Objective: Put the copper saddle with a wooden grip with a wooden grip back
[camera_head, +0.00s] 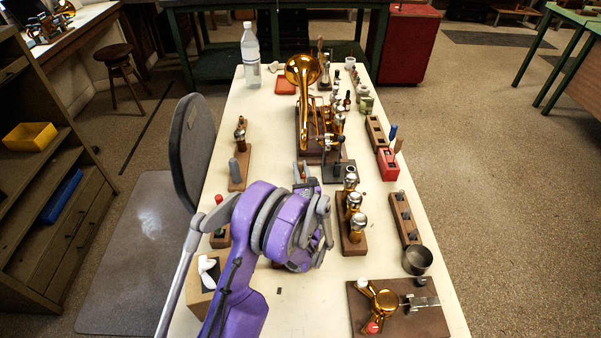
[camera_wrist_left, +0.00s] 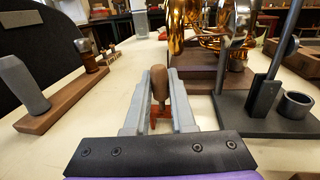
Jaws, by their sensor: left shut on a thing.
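In the left wrist view, my left gripper (camera_wrist_left: 162,84) is shut on the copper saddle with a wooden grip (camera_wrist_left: 178,84). The brown wooden grip stands upright between the grey fingers, and the reddish copper part shows low between them. In the head view, my left gripper (camera_head: 302,174) is over the middle of the table, in front of the horn; the saddle cannot be made out there. To its left is a wooden rack (camera_head: 237,183) holding a grey peg and a brown-handled tool; this rack also shows in the left wrist view (camera_wrist_left: 62,108). My right gripper is not in view.
The brass horn (camera_head: 303,72) stands ahead on a wooden base. A dark stand (camera_head: 337,172) with a post and ring is close on the right. Bare table lies between gripper and left rack.

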